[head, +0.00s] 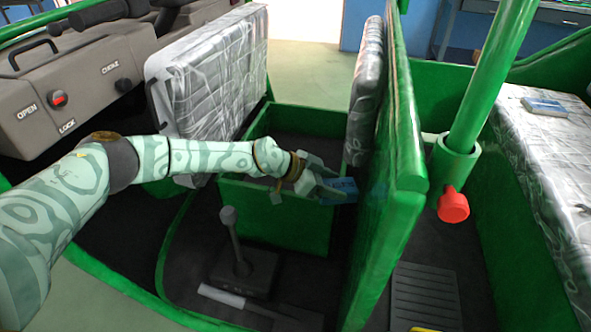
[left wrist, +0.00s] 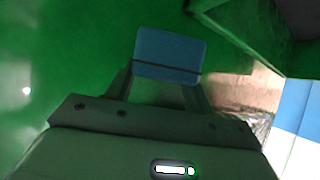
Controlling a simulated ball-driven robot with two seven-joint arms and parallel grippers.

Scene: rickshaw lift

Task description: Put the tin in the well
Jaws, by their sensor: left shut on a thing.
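My left gripper (head: 325,187) reaches in from the left and is shut on a flat blue tin (head: 342,190). The tin also shows in the left wrist view (left wrist: 168,52), between the fingertips. A green-walled open well (head: 275,215) with a dark inside lies between the seats. The gripper and tin are over its right front end, close to the upright green panel (head: 400,140). I cannot tell how high the tin is above the rim. My right gripper is not in view.
Grey patterned seat pads (head: 205,75) stand at the well's left and right. A lever (head: 237,245) rises from the floor in front. A green post with a red knob (head: 453,205) stands right of the panel. A blue-grey flat object (head: 545,107) lies on the right seat (head: 530,150).

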